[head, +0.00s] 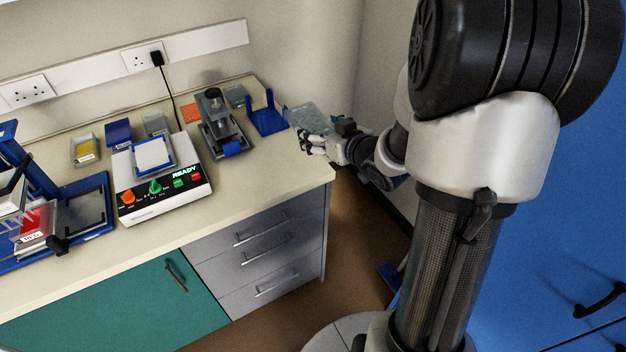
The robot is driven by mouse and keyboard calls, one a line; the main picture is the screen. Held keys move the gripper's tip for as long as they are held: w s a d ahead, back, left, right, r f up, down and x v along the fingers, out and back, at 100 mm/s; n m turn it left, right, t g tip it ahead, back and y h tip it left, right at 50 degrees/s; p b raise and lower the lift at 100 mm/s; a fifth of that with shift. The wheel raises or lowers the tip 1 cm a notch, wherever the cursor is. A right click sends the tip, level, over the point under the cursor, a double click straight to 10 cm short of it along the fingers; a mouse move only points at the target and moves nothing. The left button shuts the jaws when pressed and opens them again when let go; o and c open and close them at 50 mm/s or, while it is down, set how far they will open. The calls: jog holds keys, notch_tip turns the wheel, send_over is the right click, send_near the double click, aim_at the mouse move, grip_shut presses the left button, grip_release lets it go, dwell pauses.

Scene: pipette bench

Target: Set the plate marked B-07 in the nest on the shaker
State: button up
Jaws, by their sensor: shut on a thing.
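My gripper (304,138) is shut on a clear, grey-green plate (310,118) at the right end of the bench. The plate is held above the bench top, near its back right corner, and looks tilted in this view. No marking on it can be read from here. The shaker (165,201) is a white box with a black front panel, coloured knobs and buttons and a lit READY display. On its top is a blue-edged nest (133,168) with a white surface inside. I cannot tell whether that is the nest floor or a plate. My gripper is well to the right of the shaker.
A grey press-like device (226,135) and a blue upright holder (267,122) stand between shaker and gripper. A blue-framed station (95,190) is left of the shaker. Bench front right is clear.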

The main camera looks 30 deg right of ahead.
notch_tip(320, 180, down, 19)
jog(key=b, duration=0.7)
jog(key=shift+b, duration=0.35)
jog(key=shift+f, duration=0.2)
jog(key=o, duration=1.3)
